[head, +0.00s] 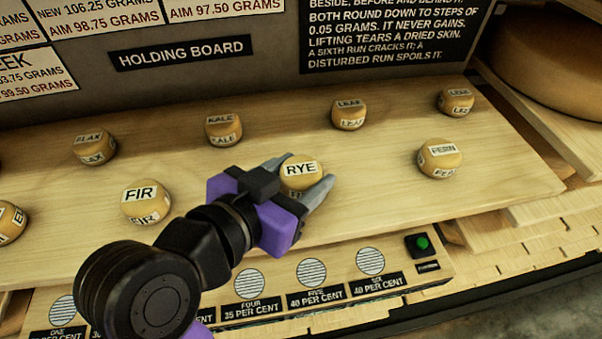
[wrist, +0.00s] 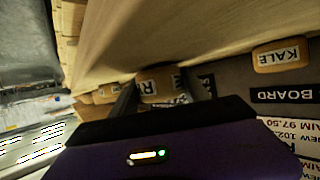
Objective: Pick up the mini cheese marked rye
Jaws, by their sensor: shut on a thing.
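The mini cheese marked RYE (head: 301,174) is a small round yellow-brown cheese with a white label on its top. It sits between the two grey fingers of my gripper (head: 306,182), which is shut on it over the wooden holding board (head: 380,205). In the wrist view the rye cheese (wrist: 158,86) shows between the dark fingers, its label partly cut off. The lower part of the cheese is hidden by my gripper in the head view. I cannot tell whether it touches the board.
Other mini cheeses stand around: FIR (head: 146,201) to the left, KALE (head: 223,129) and LEAK (head: 349,115) behind, FERN (head: 440,158) to the right. A lower strip (head: 300,305) with striped circles and a green button (head: 422,243) lies in front. A large cheese wheel (head: 550,55) is back right.

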